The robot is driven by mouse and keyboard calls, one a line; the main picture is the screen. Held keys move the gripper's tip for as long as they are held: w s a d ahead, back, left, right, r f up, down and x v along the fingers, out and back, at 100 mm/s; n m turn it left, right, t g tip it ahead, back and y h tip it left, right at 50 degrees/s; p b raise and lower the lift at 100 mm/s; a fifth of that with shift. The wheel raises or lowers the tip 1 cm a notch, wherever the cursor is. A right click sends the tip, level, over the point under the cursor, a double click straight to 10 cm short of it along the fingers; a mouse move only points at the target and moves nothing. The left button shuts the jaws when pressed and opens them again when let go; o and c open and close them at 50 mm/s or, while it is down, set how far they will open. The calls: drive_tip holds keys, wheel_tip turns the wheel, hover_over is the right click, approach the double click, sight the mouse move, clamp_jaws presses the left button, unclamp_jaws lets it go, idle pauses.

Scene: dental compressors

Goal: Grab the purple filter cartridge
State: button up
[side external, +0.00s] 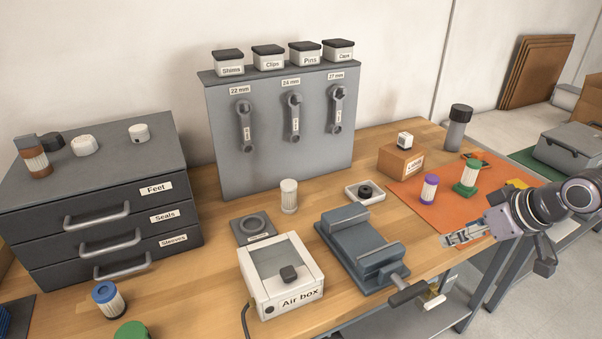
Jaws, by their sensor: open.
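The purple filter cartridge (429,189) stands upright on the orange mat (408,200) at the right of the bench. It has a purple top and bottom and a pale pleated middle. My gripper (447,240) reaches in from the right and is open and empty. In the picture its fingertips are just below and right of the purple cartridge, apart from it. The exact height of my gripper over the mat is hard to tell.
A green-capped cartridge (468,179) stands right of the purple one. A box marked Labels (400,161) is behind it, and a dark-capped cylinder (457,128) stands farther back. A grey vise (359,249) and a white dish (364,192) are to the left.

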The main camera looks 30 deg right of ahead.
drive_tip(key=m+g+h, duration=0.3)
drive_tip(key=m+g, duration=0.1)
drive_tip(key=m, duration=0.3)
approach(430, 187)
drive_tip(key=d+f, duration=0.1)
drive_tip(key=d, duration=0.1)
drive_tip(key=shift+w+a+x, duration=0.1)
drive_tip(key=shift+w+x, duration=0.1)
drive_tip(key=shift+x, duration=1.55)
drive_tip(key=shift+w+a+x, duration=0.1)
drive_tip(key=shift+w+x, duration=0.05)
drive_tip(key=shift+x, duration=1.55)
drive_tip(key=shift+w+a+x, duration=0.1)
drive_tip(key=shift+w+x, duration=0.1)
drive_tip(key=shift+x, duration=1.55)
drive_tip(key=shift+r, duration=0.1)
drive_tip(key=shift+c, duration=0.4)
drive_tip(key=c, duration=1.2)
